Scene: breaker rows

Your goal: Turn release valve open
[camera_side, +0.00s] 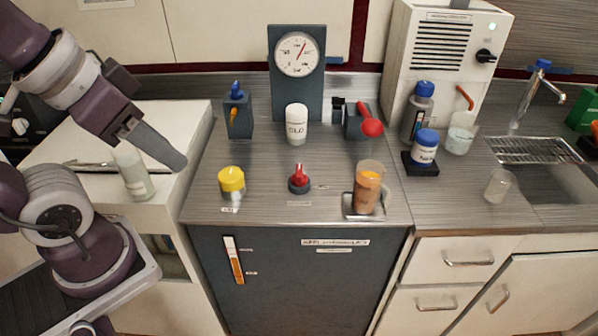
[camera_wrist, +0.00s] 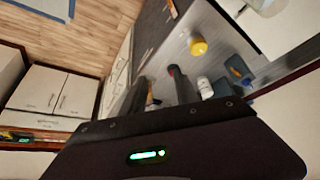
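I cannot read which control is labelled as the release valve. A small red-handled knob (camera_side: 299,180) on a dark round base stands at the middle of the counter, with a small label in front. A yellow round knob (camera_side: 231,182) stands to its left with its own label; it also shows in the wrist view (camera_wrist: 198,46). A red ball-ended lever (camera_side: 371,127) sits on a dark block at the back right. My gripper (camera_side: 177,162) is in the air left of the counter fittings, apart from all of them. In the wrist view its two fingers (camera_wrist: 158,88) are spread with nothing between them.
A gauge panel (camera_side: 297,85) stands at the back with a white jar (camera_side: 296,130) before it. A blue-topped dark block (camera_side: 238,115) is behind the yellow knob. An orange-brown cup (camera_side: 367,190) sits front right. Bottles (camera_side: 424,148) and a sink (camera_side: 560,180) are further right.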

